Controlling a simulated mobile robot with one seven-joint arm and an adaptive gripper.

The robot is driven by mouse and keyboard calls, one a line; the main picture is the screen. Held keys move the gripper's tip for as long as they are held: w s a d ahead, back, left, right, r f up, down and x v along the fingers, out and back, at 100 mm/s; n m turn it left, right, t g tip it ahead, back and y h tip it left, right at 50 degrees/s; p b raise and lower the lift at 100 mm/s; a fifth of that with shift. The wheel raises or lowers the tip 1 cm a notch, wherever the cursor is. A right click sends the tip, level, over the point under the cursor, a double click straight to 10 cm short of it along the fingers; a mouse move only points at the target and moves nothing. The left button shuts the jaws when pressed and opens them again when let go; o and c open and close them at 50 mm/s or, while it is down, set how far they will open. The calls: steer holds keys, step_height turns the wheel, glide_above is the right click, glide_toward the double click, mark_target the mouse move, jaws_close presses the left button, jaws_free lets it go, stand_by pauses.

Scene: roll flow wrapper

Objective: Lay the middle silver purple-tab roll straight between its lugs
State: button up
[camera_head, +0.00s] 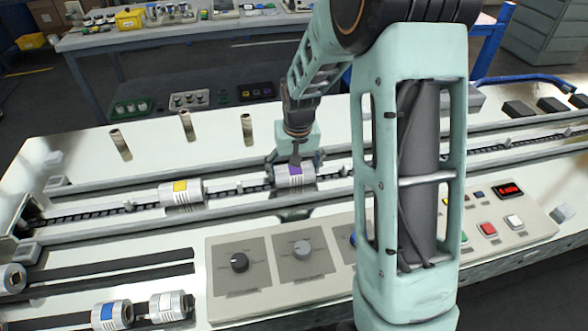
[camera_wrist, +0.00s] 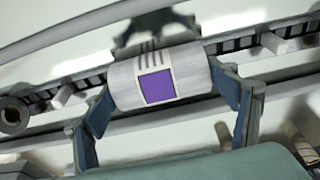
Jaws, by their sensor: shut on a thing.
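The silver roll with a purple tab (camera_head: 294,178) is at the chain track in the middle of the head view. It fills the middle of the wrist view (camera_wrist: 190,82), lying nearly along the track and slightly tilted in the picture. My gripper (camera_head: 296,166) comes down on it from above and is shut on it, one finger at each end of the roll in the wrist view (camera_wrist: 168,100). Pale lugs (camera_wrist: 272,43) stand on the chain (camera_wrist: 232,45) beyond the roll's ends. Whether the roll touches the chain is hidden.
A silver roll with a yellow tab (camera_head: 181,192) lies on the track to the left. A blue-tab roll (camera_head: 112,314) lies at the front left. The control panel (camera_head: 250,288) with knobs and buttons is in front of the track. Several upright posts (camera_head: 186,125) stand behind it.

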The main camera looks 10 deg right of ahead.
steer(key=o, duration=1.5)
steer(key=shift+o, duration=0.2)
step_height(320, 180, up, 12)
steer(key=s, duration=0.2)
steer(key=shift+s, duration=0.2)
steer(key=shift+f, duration=0.2)
